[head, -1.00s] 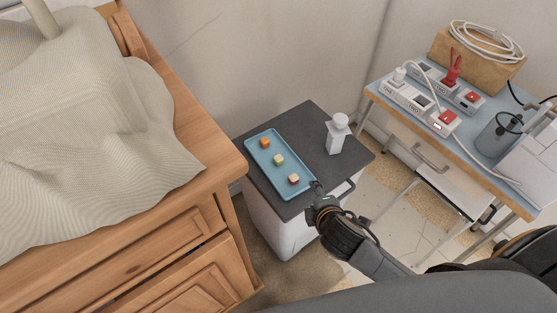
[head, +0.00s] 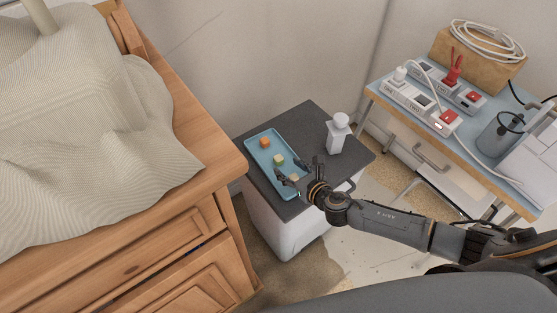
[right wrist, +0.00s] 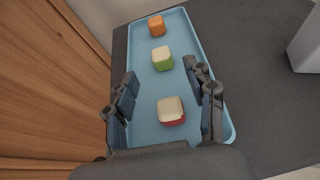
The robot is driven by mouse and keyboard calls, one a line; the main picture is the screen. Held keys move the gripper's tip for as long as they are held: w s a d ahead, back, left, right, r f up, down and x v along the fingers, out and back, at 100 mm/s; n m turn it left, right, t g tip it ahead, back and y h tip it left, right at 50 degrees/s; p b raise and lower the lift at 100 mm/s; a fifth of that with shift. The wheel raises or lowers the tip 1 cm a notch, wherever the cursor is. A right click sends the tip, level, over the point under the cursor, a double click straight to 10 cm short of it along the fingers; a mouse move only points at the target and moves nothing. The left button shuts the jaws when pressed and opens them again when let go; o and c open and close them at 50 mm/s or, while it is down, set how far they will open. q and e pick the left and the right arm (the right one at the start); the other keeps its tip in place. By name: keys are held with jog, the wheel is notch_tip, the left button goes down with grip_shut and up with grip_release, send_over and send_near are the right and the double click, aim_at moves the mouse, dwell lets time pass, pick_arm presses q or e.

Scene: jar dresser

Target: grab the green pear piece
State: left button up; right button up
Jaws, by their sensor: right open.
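The green pear piece (head: 279,160) is a small cube with a pale top and green sides, lying in the middle of the blue tray (head: 253,143). In the right wrist view the green piece (right wrist: 162,58) lies beyond my fingertips, apart from them. My right gripper (head: 293,168) is open over the near end of the tray. In the right wrist view its fingers (right wrist: 168,92) stand on either side of a red piece with a pale top (right wrist: 170,110), with gaps on both sides. My left gripper is out of view.
An orange piece (head: 265,142) lies at the tray's far end. A white bottle (head: 338,134) stands right of the tray on the dark cabinet top (head: 312,118). A wooden dresser (head: 222,170) is close on the left. A table with power strips (head: 425,105) stands at the right.

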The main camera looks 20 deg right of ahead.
aim_at(281, 161)
jog(key=shift+b+x, duration=0.5)
jog(key=shift+x, duration=2.6)
jog(key=shift+d, duration=0.15)
jog(key=shift+c, duration=0.4)
jog(key=c, duration=0.9)
